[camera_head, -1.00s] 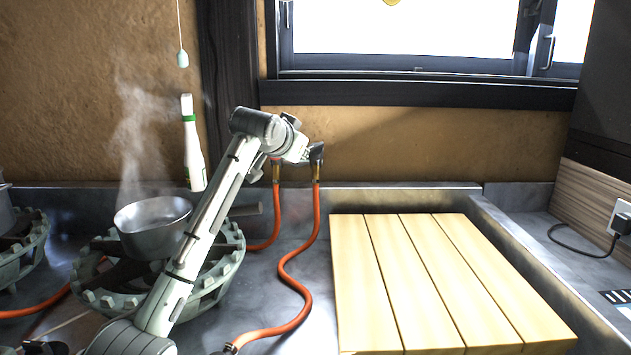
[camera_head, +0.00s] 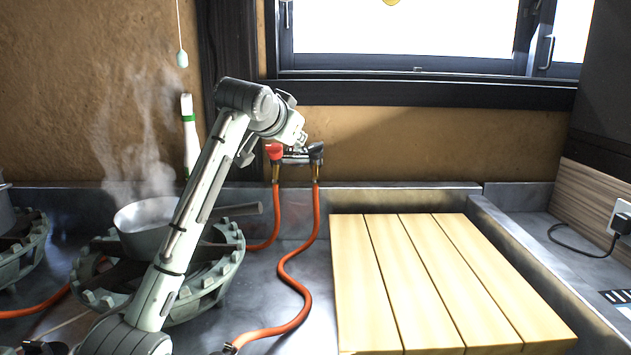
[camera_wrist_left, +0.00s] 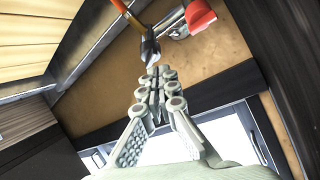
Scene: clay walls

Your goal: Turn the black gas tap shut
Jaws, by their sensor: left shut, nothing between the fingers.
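The black gas tap (camera_head: 316,152) sits on the right end of a metal fitting low on the clay wall, above an orange hose. It also shows in the wrist view (camera_wrist_left: 149,50), just beyond my fingertips. My left gripper (camera_head: 301,143) is just above and slightly left of the black tap. In the wrist view my left gripper (camera_wrist_left: 156,82) has its fingers together and empty, pointing at the black tap with a small gap seeming to remain. The exact turn of the black handle is hard to tell. My right gripper is not in view.
A red tap (camera_head: 274,151) sits beside the black one, left of it. Orange hoses (camera_head: 287,270) run down to the counter. A steaming pan (camera_head: 143,222) stands on a burner (camera_head: 225,265) behind my arm. A slatted wooden board (camera_head: 440,285) lies right.

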